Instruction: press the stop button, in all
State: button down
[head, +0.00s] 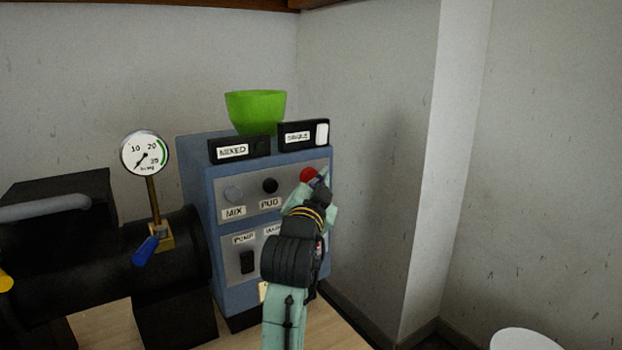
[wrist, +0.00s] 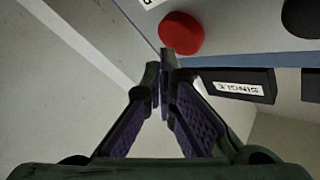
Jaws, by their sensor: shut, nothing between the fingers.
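The red stop button (head: 308,174) is a round knob at the upper right of the blue machine's front panel. In the wrist view the red button (wrist: 181,33) is large and close, just beyond the fingertips. My gripper (head: 322,180) is at the button's right edge in the head view, its fingers partly hidden by my arm. In the wrist view my gripper (wrist: 162,68) is shut with nothing between its fingers, tips close below the button. I cannot tell whether they touch it.
The blue machine (head: 195,165) carries a green bowl (head: 255,108), a MIXED box (head: 240,149) and a SINGLE box (head: 303,134). A black knob (head: 270,186) and a grey knob (head: 233,194) are left of the button. A gauge (head: 145,153) stands left. A wall corner is right.

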jog(key=shift+w+a, duration=0.2)
jog(key=shift+w, duration=0.1)
jog(key=shift+w+a, duration=0.6)
dwell(1.4)
jog(key=shift+s, duration=0.1)
jog(key=shift+s+d+f, duration=0.2)
jog(key=shift+s+d, duration=0.35)
jog(key=shift+s, duration=0.2)
jog(key=shift+d, duration=0.1)
jog(key=s+d, duration=0.1)
jog(key=s, duration=0.1)
jog(key=s+d, duration=0.2)
